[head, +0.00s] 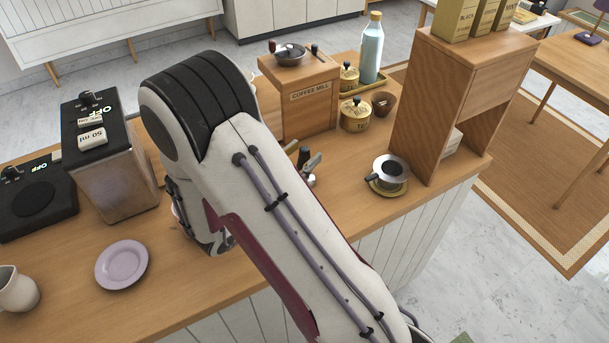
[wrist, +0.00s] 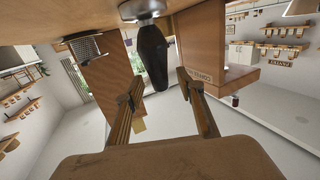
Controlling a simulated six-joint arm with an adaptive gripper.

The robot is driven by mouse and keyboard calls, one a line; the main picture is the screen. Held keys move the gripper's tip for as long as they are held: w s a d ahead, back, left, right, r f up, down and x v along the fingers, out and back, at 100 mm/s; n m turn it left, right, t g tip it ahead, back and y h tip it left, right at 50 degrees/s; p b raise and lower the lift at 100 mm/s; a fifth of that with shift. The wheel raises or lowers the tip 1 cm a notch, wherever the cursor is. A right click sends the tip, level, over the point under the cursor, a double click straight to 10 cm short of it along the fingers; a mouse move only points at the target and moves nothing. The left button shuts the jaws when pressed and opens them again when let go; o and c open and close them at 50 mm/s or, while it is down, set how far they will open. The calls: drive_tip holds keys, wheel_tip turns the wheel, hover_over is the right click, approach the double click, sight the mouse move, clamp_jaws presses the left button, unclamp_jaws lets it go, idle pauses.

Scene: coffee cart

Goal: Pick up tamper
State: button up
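The tamper shows at the top of the wrist view, where the picture appears upside down. It has a dark handle (wrist: 152,55) and a silver base (wrist: 140,9) resting on the wooden counter. My gripper (wrist: 160,80) is open, with one finger on each side of the handle's free end. The handle lies nearer the left finger in the picture, and I see no clear contact. In the head view my arm hides most of this area. Small metal and dark parts (head: 309,168) show just right of the arm, but I cannot tell what they belong to.
The wooden coffee mill (head: 305,100) stands behind the arm.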

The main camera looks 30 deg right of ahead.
sight(300, 165)
idle(0.3)
clamp_jaws()
drive_tip(key=shift+r, duration=0.25)
wheel_tip(300, 165, up, 10)
drive_tip(key=shift+f, duration=0.25)
idle(0.7)
idle(0.5)
